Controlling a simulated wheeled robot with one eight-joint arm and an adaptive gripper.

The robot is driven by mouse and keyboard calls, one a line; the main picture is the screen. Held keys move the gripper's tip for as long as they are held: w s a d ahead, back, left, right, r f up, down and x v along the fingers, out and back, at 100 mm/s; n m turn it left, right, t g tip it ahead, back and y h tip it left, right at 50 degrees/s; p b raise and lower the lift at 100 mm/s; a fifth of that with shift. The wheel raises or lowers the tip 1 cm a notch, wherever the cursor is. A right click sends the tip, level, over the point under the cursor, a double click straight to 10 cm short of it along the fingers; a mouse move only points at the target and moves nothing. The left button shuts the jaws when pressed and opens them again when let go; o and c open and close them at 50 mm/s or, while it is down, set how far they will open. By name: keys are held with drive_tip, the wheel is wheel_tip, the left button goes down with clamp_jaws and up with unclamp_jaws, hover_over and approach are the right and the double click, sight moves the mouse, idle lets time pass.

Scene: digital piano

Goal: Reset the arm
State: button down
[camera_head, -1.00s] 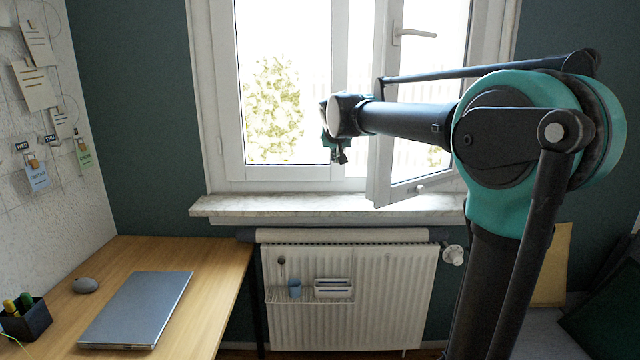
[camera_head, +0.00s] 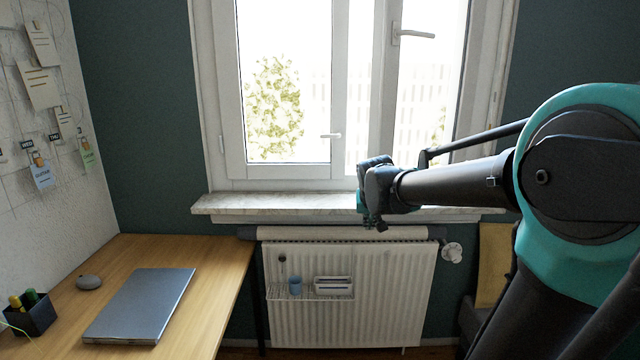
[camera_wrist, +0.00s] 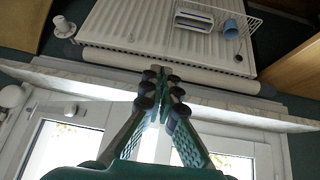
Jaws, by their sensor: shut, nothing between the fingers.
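My gripper (camera_head: 374,218) is at the end of my black and teal arm, which reaches in from the right in the head view. It hangs in front of the window sill (camera_head: 270,204), right of its middle. In the wrist view the two teal fingers of my gripper (camera_wrist: 163,74) come together at their dark tips, shut with nothing between them. The tips overlap the view of the sill and the radiator's top edge. I cannot tell how far they are from either.
The white window (camera_head: 350,90) is behind the gripper; my arm hides part of its lower right. A radiator (camera_head: 390,290) with a small wire shelf holding a blue cup (camera_head: 295,286) is below. A wooden desk (camera_head: 215,270) at left holds a laptop (camera_head: 140,305) and pen holder (camera_head: 28,316).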

drive_tip(key=s+d+f+g, duration=0.1)
drive_tip(key=s+d+f, duration=0.1)
drive_tip(key=s+f, duration=0.7)
drive_tip(key=s+d+f+g+y, duration=0.1)
drive_tip(key=s+d+f, duration=0.1)
drive_tip(key=s+f, duration=0.8)
drive_tip(key=s, duration=0.5)
drive_tip(key=shift+s+d+f+n+g, duration=0.15)
drive_tip(key=shift+s+d+n+g, duration=0.1)
drive_tip(key=shift+n+g, duration=0.15)
